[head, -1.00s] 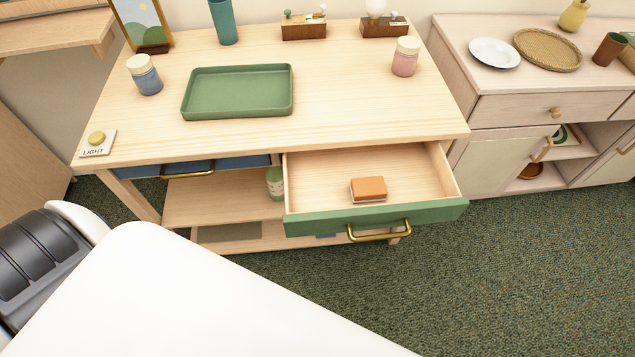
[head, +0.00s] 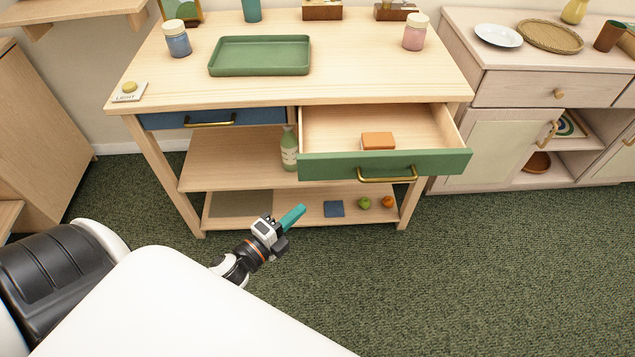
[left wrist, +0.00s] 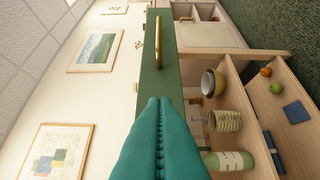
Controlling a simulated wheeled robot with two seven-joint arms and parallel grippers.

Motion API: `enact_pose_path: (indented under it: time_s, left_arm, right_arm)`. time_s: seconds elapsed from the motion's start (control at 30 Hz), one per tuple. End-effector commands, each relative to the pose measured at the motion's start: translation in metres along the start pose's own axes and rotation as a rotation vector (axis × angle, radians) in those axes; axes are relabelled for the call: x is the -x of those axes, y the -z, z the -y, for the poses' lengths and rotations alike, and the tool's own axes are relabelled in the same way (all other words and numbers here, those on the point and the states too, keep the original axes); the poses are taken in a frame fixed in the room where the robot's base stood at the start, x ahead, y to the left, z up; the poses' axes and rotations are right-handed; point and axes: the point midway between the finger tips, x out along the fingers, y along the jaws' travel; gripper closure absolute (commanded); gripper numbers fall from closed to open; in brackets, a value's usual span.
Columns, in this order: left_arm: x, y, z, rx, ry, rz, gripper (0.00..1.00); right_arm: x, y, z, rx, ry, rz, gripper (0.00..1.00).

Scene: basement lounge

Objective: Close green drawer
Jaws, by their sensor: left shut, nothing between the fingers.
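The green drawer (head: 330,167) is pulled out from the right side of the wooden table. Its brass handle (head: 387,177) is on the front, and an orange-topped block (head: 378,141) lies inside. My left gripper (head: 293,216) is shut and empty, with teal fingers, in front of the table and lower left of the drawer front. In the left wrist view the shut fingers (left wrist: 160,108) point toward the green drawer front (left wrist: 158,85), with the handle (left wrist: 158,43) beyond the tips. I cannot tell whether they touch. My right gripper is not in view.
A blue drawer (head: 230,117) left of the green one is shut. The shelves below hold a green bottle (head: 289,149), a blue item (head: 334,208) and small fruit. A green tray (head: 260,56) and jars stand on the tabletop. A pale cabinet (head: 490,150) stands at right. The carpet in front is clear.

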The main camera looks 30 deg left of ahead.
Motion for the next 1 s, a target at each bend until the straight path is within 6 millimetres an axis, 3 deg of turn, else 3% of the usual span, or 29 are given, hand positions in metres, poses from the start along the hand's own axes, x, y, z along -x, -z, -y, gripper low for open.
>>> enact_pose_path:
  time_s: [0.4,0.63,1.0]
  left_arm:
    - [-0.087,0.004,-0.001,0.003,0.001,-0.002,1.0]
    - [-0.105,0.025,0.0,0.004,0.001,-0.002,1.0]
    - [-0.108,0.029,0.001,0.006,0.002,-0.002,1.0]
  right_arm:
    - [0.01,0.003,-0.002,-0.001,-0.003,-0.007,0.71]
    - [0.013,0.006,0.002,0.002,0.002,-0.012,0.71]
    - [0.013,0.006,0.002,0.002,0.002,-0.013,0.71]
